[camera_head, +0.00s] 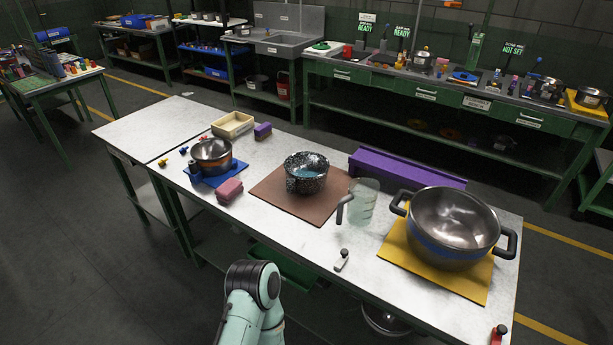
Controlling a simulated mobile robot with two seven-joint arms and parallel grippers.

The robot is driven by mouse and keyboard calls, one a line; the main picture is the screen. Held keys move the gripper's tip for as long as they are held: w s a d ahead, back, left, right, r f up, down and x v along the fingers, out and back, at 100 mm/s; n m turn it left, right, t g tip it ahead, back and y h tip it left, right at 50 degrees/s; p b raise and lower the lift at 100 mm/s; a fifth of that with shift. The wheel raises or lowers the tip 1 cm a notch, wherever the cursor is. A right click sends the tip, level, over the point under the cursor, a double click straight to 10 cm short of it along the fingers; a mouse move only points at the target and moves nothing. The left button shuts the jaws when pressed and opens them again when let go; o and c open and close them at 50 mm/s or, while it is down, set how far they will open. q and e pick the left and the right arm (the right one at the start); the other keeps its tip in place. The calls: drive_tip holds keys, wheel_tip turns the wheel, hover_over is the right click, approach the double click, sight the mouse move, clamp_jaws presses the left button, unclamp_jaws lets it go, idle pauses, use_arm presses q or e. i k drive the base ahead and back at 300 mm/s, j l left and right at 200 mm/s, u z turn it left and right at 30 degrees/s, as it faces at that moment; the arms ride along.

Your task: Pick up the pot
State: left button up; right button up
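Three pots stand on the near white table. A large steel pot (452,226) with two black side handles and a blue band sits on a yellow mat (398,250) at the right. A black speckled pot (306,173) with something bluish inside sits on a brown mat (268,190) in the middle. A small steel pot (211,155) is on a blue mat (221,178) at the left. The frame does not show which pot is meant. A pale green link of one of my arms shows at the bottom, apart from the pots. Neither gripper is in view.
A clear pitcher (362,203) stands between the speckled and large pots. A pink sponge (230,191), a cream tray (233,125) and a small grey-white item (342,260) lie around. The table's left end is largely clear.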

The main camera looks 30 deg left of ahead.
sight(305, 171)
drive_tip(key=j+z, duration=0.1)
drive_tip(key=z, duration=0.5)
drive_tip(key=k+j+z, duration=0.1)
drive_tip(key=j+z, duration=0.15)
drive_tip(key=k+j+z, duration=0.1)
drive_tip(key=j+z, duration=0.15)
drive_tip(key=j, duration=0.15)
drive_tip(key=k+j+z, duration=0.35)
drive_tip(key=j, duration=0.25)
drive_tip(key=k+j+z, duration=0.1)
drive_tip(key=j, duration=0.25)
drive_tip(key=k+j+z, duration=0.1)
drive_tip(key=k+j, duration=0.15)
